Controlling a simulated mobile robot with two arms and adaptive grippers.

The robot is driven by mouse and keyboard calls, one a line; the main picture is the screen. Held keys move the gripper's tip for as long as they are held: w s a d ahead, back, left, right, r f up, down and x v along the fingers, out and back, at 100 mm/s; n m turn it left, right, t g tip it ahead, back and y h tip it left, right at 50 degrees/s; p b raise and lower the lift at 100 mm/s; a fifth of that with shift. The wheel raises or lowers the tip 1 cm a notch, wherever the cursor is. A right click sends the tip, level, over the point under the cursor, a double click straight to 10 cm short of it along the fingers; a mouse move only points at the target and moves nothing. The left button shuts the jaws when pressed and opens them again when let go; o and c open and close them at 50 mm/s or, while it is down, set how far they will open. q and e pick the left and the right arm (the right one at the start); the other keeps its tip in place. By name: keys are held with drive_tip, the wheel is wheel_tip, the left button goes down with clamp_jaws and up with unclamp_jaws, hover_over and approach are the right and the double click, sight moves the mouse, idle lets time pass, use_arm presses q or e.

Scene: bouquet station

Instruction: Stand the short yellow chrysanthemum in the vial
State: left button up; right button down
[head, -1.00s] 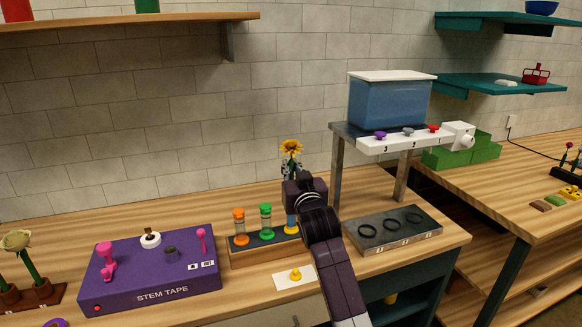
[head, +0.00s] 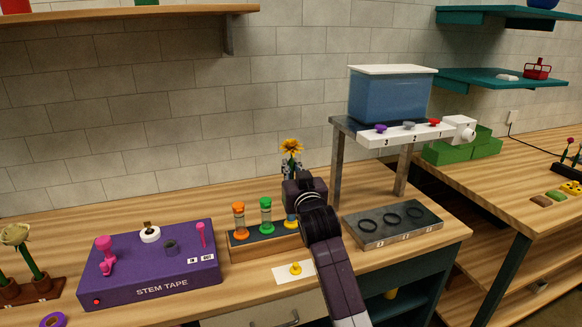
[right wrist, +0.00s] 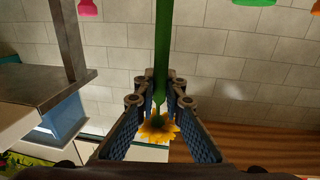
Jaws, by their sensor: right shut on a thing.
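The yellow chrysanthemum (head: 291,146) is upright in my right gripper (head: 291,168), its bloom just above the fingertips. In the right wrist view the bloom (right wrist: 158,126) is between the fingers and its green stem (right wrist: 162,45) runs out of the top edge. My right gripper (right wrist: 160,95) is shut on the stem. The vial with a yellow base (head: 290,222) is in the rack, below the gripper and mostly hidden by it. The stem's lower end is hidden, so I cannot tell whether it is inside the vial. My left gripper is not in view.
The wooden rack (head: 262,251) also holds orange (head: 239,222) and green (head: 266,217) capped vials, close left. A yellow stopper (head: 295,269) lies on a white card in front. The purple stem tape box (head: 150,265) stands left. The tank stand (head: 338,170) and ring tray (head: 390,236) are right.

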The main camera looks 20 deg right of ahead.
drive_tip(key=shift+f+b, duration=0.4)
drive_tip(key=shift+f, duration=0.45)
drive_tip(key=c, duration=1.4)
unclamp_jaws()
drive_tip(key=s+p, duration=0.1)
drive_tip(key=s, duration=0.2)
drive_tip(key=s+p, duration=0.2)
drive_tip(key=s, duration=0.1)
drive_tip(key=s+p, duration=0.2)
drive_tip(key=s, duration=0.1)
drive_tip(key=shift+a, duration=0.4)
